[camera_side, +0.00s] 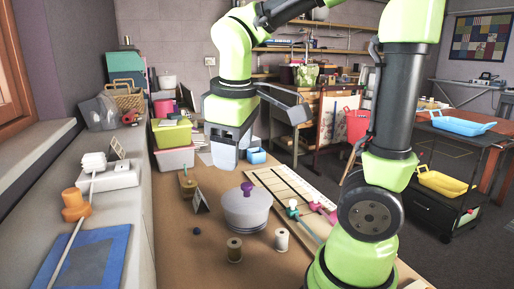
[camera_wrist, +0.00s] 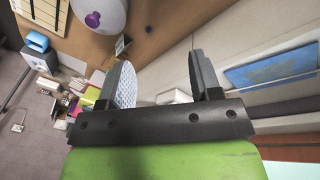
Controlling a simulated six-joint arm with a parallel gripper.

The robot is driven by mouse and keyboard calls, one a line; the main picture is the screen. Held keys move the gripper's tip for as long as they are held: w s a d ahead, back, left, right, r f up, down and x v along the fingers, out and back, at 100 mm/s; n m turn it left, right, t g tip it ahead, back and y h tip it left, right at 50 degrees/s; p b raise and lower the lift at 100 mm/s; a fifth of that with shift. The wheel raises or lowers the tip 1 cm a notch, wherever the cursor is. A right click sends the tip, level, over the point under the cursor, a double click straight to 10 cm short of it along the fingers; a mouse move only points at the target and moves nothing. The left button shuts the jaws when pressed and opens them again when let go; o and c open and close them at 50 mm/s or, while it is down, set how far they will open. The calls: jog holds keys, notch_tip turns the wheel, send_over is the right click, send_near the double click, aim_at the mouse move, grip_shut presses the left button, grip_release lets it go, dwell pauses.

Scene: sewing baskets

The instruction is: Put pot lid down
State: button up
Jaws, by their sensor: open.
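A round, pale grey pot lid (camera_side: 237,197) with a purple knob (camera_side: 247,187) sits on top of a pale pot (camera_side: 246,216) on the wooden table. In the wrist view the pale lid (camera_wrist: 107,10) and its purple knob (camera_wrist: 92,19) show at the upper left, outside the space between my fingers. My gripper (camera_side: 223,160) is above the table, up and slightly left of the knob and apart from it. In the wrist view my gripper (camera_wrist: 163,78) has its two fingers spread, with nothing between them.
A white board with colored pegs (camera_side: 290,190) lies to the right. Stacked bins (camera_side: 174,145) stand behind left.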

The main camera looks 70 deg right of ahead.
jog(key=s+a+r+m+t+y, duration=0.2)
jog(key=s+a+m+t+y, duration=0.1)
jog(key=s+a+m+t, duration=0.1)
jog(key=shift+s+a+r+m+t, duration=0.25)
jog(key=shift+s+a+t, duration=0.35)
jog(key=shift+s, duration=0.35)
jog(key=shift+o, duration=0.5)
jog(key=shift+s+a+m+y, duration=0.3)
jog(key=shift+a+m+y, duration=0.1)
jog(key=shift+m, duration=0.05)
jog(key=n+g+h, duration=0.4)
jog(key=n+h, duration=0.1)
jog(key=n, duration=2.5)
send_over(247, 185)
jog(key=s+a, duration=0.3)
notch_tip(247, 185, down, 12)
jog(key=shift+w+x, duration=0.15)
jog(key=shift+x, duration=2.25)
jog(key=shift+w+x, duration=0.1)
jog(key=shift+x, duration=2.25)
jog(key=shift+d+r, duration=0.1)
jog(key=shift+d, duration=0.1)
